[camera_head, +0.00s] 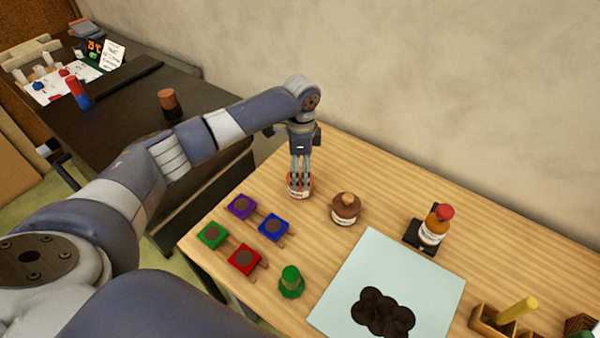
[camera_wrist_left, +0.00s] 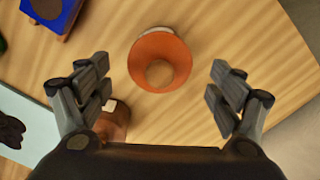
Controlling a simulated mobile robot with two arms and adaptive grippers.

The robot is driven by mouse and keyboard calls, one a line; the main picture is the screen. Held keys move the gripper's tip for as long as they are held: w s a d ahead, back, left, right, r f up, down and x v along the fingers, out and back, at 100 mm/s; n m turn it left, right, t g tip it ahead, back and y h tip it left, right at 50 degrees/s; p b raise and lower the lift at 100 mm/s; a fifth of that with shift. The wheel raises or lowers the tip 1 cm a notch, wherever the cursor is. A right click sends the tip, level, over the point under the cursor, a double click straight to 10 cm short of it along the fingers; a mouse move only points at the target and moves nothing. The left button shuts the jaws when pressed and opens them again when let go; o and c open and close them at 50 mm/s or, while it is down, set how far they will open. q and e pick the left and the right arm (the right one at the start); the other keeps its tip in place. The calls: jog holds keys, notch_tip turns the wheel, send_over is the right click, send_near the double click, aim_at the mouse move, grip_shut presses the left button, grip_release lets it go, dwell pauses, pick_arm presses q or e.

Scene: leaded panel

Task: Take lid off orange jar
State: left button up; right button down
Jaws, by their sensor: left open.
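The orange jar (camera_head: 299,188) stands upright on the wooden table, near its back left part. In the left wrist view its orange lid (camera_wrist_left: 160,62) with a round knob shows from above, and the lid sits on the jar. My left gripper (camera_head: 300,176) points down over the jar in the head view and partly hides the lid. In the left wrist view my left gripper (camera_wrist_left: 160,90) has its fingers wide apart, one on each side of the lid's line, with nothing between them. I cannot tell the exact height of the fingertips. My right gripper is not in view.
A brown-lidded jar (camera_head: 345,210) stands close to the right of the orange jar. Coloured square pieces (camera_head: 241,207), a green-topped item (camera_head: 291,282), a pale blue sheet (camera_head: 385,262) and a bottle on a black stand (camera_head: 434,226) are nearby. The wall is behind.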

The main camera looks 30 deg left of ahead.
pick_arm(q)
jog(key=shift+f, duration=0.6)
jog(key=shift+s, duration=0.1)
jog(key=c, duration=1.3)
jog(key=shift+s+r, duration=0.1)
jog(key=shift+s, duration=0.1)
jog(key=c, duration=0.7)
jog(key=shift+w+f, duration=0.1)
jog(key=shift+f, duration=0.1)
